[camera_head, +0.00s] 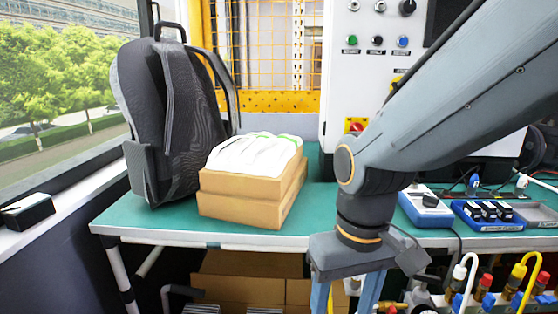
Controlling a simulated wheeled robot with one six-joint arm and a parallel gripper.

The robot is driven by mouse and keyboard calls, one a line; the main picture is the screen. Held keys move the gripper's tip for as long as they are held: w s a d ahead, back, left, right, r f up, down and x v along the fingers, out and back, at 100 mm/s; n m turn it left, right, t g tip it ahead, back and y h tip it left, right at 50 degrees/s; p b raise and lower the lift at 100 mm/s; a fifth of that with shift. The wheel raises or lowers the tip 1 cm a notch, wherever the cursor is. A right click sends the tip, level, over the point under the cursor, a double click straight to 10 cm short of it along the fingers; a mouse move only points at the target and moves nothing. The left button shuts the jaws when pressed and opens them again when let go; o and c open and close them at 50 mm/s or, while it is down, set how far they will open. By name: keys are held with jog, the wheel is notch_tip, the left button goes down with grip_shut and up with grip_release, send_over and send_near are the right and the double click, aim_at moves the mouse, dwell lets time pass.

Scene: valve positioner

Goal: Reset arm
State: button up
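My arm comes in from the upper right and bends down at the wrist in front of the green table (165,221). My gripper (345,298) points down in front of the table's front edge. Its two fingers are apart with a gap between them, and I see nothing held in the gap. The fingertips run out of the bottom of the picture. The arm hides part of the white control panel (350,85) and the middle of the table.
A dark backpack (180,120) and stacked cardboard boxes (240,212) with white gloves (255,155) on top stand on the table's left. Blue-and-white devices (425,207) lie at the right. Connectors and hoses (485,285) crowd the lower right. A window sill (75,205) borders the left.

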jog(key=d+r+m+p, duration=0.3)
jog(key=d+r+p, duration=0.6)
jog(key=p, duration=0.8)
jog(key=shift+s+r+h, duration=0.3)
jog(key=shift+s+r, duration=0.05)
jog(key=shift+r, duration=0.45)
dwell(0.7)
